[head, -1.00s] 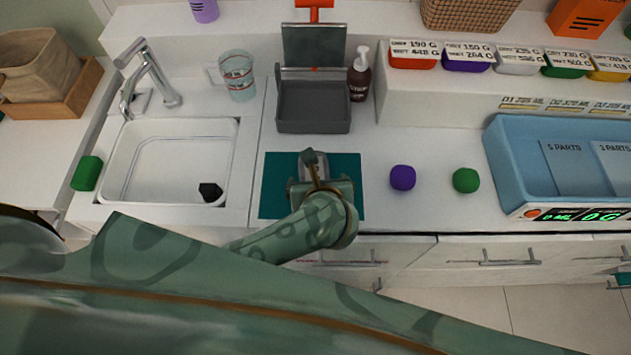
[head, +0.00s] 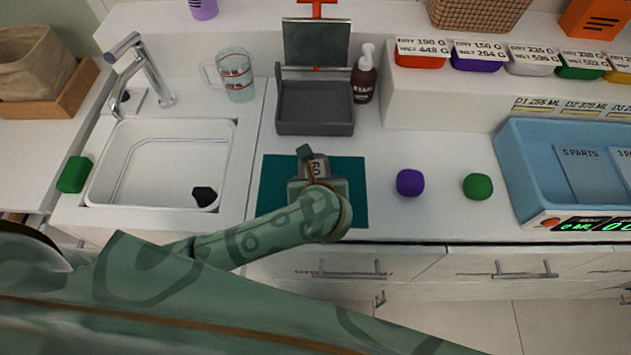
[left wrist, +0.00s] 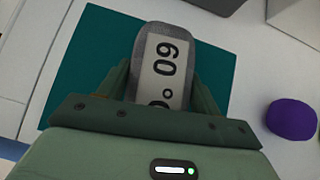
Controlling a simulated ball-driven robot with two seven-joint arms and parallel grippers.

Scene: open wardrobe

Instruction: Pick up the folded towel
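A grey, rounded, fabric-like piece with a white "60°" label (left wrist: 163,60) lies over the teal mat (left wrist: 80,62); it looks like the folded towel. It also shows small in the head view (head: 317,168). My left gripper (head: 318,188) points down over the mat. In the left wrist view the fingers of my left gripper (left wrist: 162,95) press against both sides of the grey piece. The near end of the piece is hidden by the gripper body. Whether it is clear of the mat I cannot tell. My right gripper is not in view.
A purple block (head: 410,183) and a green block (head: 478,187) stand right of the mat (head: 272,195). A dark grey tray (head: 315,122) and pump bottle (head: 364,75) are behind it. A sink (head: 228,170) lies left, a blue bin (head: 510,150) right.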

